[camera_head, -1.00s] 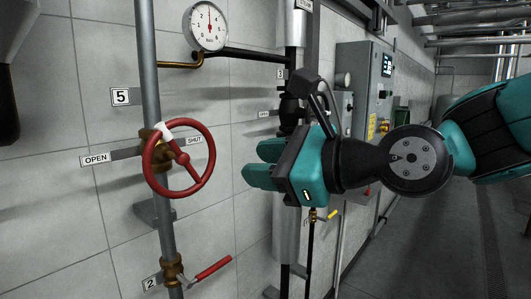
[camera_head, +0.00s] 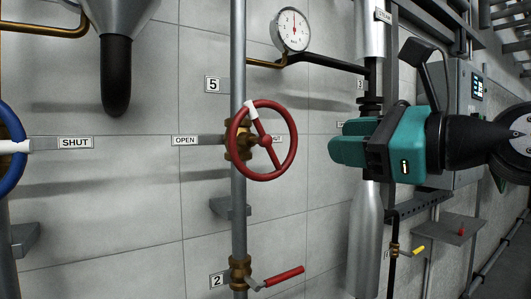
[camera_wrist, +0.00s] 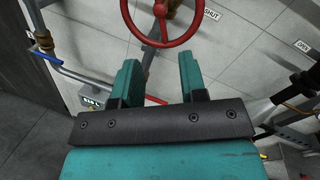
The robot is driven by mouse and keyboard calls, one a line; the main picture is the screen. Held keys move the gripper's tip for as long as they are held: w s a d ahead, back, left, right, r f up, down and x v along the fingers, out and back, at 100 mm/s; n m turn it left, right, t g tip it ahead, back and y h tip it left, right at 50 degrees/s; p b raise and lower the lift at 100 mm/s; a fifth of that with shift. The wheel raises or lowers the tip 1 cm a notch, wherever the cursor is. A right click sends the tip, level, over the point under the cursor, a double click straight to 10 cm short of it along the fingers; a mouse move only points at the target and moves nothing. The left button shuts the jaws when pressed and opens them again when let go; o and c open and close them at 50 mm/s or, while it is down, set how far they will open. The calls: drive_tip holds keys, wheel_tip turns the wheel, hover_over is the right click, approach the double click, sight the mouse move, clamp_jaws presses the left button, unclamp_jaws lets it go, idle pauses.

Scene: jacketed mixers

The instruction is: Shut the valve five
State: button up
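Valve five is a red handwheel (camera_head: 292,160) on a brass body, on a grey vertical pipe beside a "5" plate (camera_head: 213,85). A white mark (camera_head: 250,109) sits on the wheel's upper left rim, on the side of the OPEN label (camera_head: 185,140). The SHUT label is mostly hidden behind the wheel's right side. My gripper (camera_head: 336,151) is right of the wheel, apart from it. In the wrist view my gripper (camera_wrist: 160,62) is open and empty, its teal fingers spread below the wheel's rim (camera_wrist: 130,27).
A blue handwheel (camera_head: 12,180) is cut off at the left edge. A red-handled valve (camera_head: 280,277) marked 2 sits below on the same pipe. A gauge (camera_head: 291,29) hangs above. A thick silver pipe (camera_head: 367,230) stands behind my gripper. A yellow-handled valve (camera_head: 417,250) is lower right.

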sight(268, 140)
drive_tip(key=p+x, duration=0.5)
drive_tip(key=x, duration=1.1)
drive_tip(key=shift+a, duration=0.1)
clamp_jaws()
drive_tip(key=shift+w+f, duration=0.1)
